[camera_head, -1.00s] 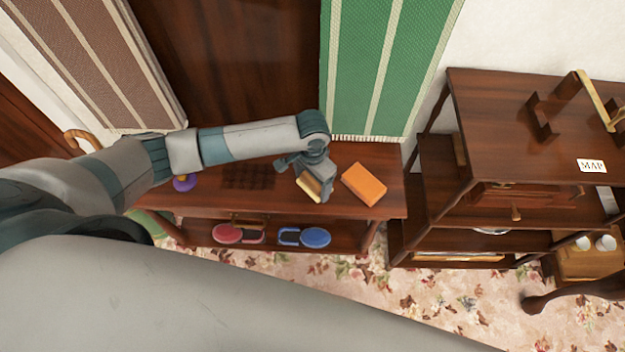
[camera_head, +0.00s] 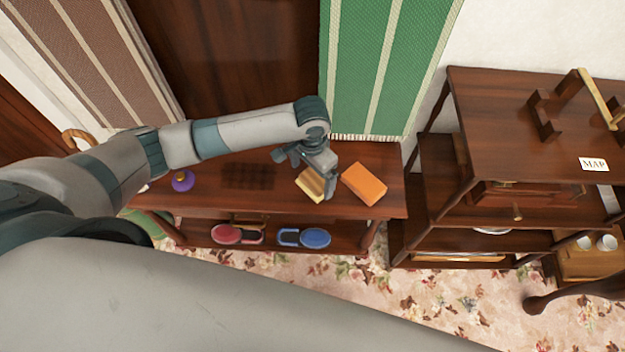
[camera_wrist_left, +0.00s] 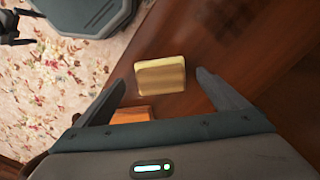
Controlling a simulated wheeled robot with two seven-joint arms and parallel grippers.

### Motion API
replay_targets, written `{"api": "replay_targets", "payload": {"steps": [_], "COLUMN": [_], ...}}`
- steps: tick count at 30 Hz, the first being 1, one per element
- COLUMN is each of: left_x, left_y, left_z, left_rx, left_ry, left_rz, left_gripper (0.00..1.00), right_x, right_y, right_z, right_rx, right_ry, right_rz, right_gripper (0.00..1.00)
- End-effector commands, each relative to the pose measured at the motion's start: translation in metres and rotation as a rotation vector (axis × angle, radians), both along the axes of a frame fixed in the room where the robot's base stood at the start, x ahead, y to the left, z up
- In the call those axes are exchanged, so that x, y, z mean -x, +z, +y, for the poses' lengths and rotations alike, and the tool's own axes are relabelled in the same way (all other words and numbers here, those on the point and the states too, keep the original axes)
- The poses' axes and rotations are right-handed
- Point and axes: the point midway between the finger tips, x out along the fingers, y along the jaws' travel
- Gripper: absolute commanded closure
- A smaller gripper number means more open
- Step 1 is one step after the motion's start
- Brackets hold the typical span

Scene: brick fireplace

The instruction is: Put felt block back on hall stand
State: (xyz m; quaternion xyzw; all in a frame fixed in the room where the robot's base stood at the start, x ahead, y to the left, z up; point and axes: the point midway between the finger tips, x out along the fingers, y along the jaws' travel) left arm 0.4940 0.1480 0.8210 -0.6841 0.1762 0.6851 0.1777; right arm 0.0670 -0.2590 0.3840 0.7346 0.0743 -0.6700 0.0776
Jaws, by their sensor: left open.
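A pale yellow block (camera_head: 309,186), which I take to be the felt block, lies on the top of the dark wooden hall stand (camera_head: 225,194). My left gripper (camera_head: 306,173) is open just above it. In the left wrist view, the block (camera_wrist_left: 161,76) shows between and beyond the two spread fingers (camera_wrist_left: 165,92), with a gap on each side. The fingers do not touch it. A dark gripper-like part of mine, probably the right gripper (camera_wrist_left: 12,27), shows at the top left of the wrist view, too small to read its jaws.
An orange block (camera_head: 364,184) lies just right of the yellow one. A purple round object (camera_head: 182,181) sits at the stand's left. Red slippers (camera_head: 237,234) and blue slippers (camera_head: 304,237) are on the lower shelf. A tiered wooden stand (camera_head: 525,130) is to the right.

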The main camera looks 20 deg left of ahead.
Motion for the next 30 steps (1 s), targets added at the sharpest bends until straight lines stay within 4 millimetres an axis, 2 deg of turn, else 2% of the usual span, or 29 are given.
{"api": "replay_targets", "payload": {"steps": [9, 15, 30], "left_x": [-0.001, -0.001, 0.0], "left_y": [0.056, 0.078, 0.084], "left_z": [0.0, -0.001, 0.0], "left_rx": [0.001, 0.001, 0.0], "left_ry": [-0.002, -0.001, 0.0], "left_rz": [-0.004, -0.002, -0.001], "left_gripper": [0.08, 0.08, 0.08], "right_x": [0.0, 0.0, 0.0], "right_y": [-0.016, -0.019, -0.02], "right_z": [-0.001, -0.001, 0.005], "right_rx": [0.001, 0.001, -0.004], "right_ry": [0.001, 0.0, -0.002], "right_rz": [0.0, 0.0, 0.0], "right_gripper": [0.0, 0.0, 0.0]}}
